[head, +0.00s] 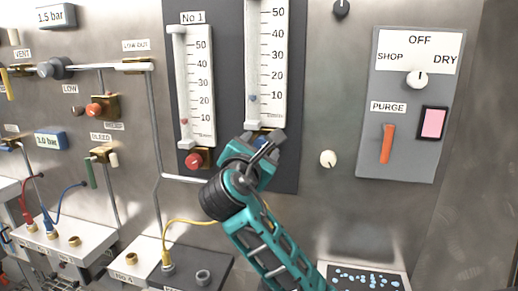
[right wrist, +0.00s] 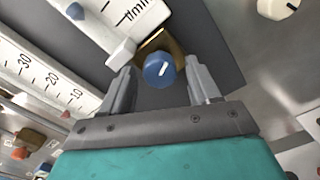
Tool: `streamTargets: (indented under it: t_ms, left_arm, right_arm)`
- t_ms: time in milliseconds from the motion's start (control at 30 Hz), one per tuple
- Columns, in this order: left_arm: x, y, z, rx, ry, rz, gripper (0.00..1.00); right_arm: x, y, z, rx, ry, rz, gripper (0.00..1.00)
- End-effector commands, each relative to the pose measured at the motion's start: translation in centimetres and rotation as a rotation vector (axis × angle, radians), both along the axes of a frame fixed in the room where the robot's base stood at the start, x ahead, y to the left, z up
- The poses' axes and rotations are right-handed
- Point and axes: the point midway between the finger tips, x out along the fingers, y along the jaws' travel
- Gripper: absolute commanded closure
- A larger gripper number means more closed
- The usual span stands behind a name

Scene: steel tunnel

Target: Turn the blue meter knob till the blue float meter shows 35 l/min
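The blue float meter (head: 267,60) is the right one of two white scales on the dark panel. Its small blue float (head: 252,98) sits near the 10 mark. The blue meter knob (right wrist: 158,70), round with a white pointer line, shows in the right wrist view in front of a brass fitting. My right gripper (head: 262,143) is at the foot of the blue meter. In the right wrist view its fingers (right wrist: 164,84) are apart on either side of the knob, with gaps. My left gripper is not in view.
The No 1 meter (head: 200,85) with a red knob (head: 197,159) stands just left of my right gripper. A cream knob (head: 328,158) is to the right, then a grey switch panel (head: 408,150). Pipes and valves fill the left wall.

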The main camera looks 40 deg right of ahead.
Motion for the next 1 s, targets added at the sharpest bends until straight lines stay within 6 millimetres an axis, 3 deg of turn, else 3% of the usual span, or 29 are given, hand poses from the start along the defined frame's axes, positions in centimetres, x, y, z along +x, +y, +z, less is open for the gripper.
streamTargets:
  t_ms: [567,967,1000]
  left_arm:
    - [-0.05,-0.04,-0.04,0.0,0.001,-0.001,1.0]
    - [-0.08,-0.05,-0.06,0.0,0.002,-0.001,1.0]
    - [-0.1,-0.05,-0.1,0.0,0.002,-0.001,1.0]
  right_arm:
    - [0.0,-0.04,0.11,-0.029,0.029,-0.001,0.35]
    - [-0.02,-0.09,0.11,-0.327,0.378,-0.002,0.35]
    - [-0.59,0.82,0.0,-0.328,0.381,0.004,0.35]
